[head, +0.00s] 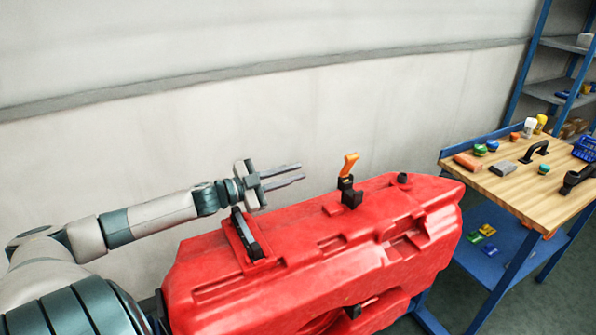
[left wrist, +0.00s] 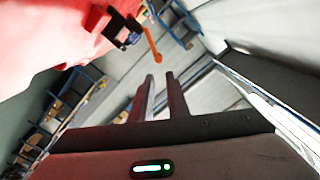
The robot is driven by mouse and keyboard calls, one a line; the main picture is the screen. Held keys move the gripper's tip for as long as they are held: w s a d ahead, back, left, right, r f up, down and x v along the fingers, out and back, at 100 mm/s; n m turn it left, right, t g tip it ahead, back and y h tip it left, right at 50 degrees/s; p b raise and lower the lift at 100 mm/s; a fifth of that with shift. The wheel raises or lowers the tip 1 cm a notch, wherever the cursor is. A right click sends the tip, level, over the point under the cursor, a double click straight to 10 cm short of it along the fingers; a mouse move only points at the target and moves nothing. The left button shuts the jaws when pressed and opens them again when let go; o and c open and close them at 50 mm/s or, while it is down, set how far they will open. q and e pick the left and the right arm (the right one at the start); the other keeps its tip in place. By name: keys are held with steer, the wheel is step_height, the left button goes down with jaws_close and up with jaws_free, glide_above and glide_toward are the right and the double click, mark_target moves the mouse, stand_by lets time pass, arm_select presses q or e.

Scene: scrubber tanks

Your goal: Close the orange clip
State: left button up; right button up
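The orange clip (head: 349,164) stands up, tilted, from a black base (head: 350,193) on top of the red tank (head: 310,245). In the left wrist view the orange clip (left wrist: 152,44) shows beyond the fingertips, beside its black base (left wrist: 122,30). My left gripper (head: 300,173) is above the tank's back edge, left of the clip and pointing toward it. Its two fingers are parallel with a narrow gap, and nothing is between them; it also shows in the left wrist view (left wrist: 160,80). It does not touch the clip. My right gripper is not in view.
A black handle (head: 246,234) is on the tank's left part, below my left gripper. A black cap (head: 402,178) is on its right end. A wooden workbench (head: 500,192) with several small parts stands at the right. A pale wall is behind the tank.

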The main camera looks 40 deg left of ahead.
arm_select(q)
steer(key=shift+w+a+r, duration=0.15)
steer(key=shift+w+a, duration=0.05)
steer(key=shift+a, duration=0.05)
jaws_close()
steer(key=w+a+r+n+y+b, duration=0.25)
steer(key=w+a+n+y, duration=0.5)
steer(key=a+n, duration=0.4)
steer(key=d+r+g+h, duration=0.3)
steer(key=d+r+h, duration=0.2)
steer(key=d+h, duration=0.3)
steer(key=shift+d+r+b, duration=0.25)
steer(key=shift+d+b, duration=0.05)
steer(key=shift+d, duration=0.9)
steer(key=shift+w+n+h, duration=0.1)
steer(key=shift+n+h, duration=0.15)
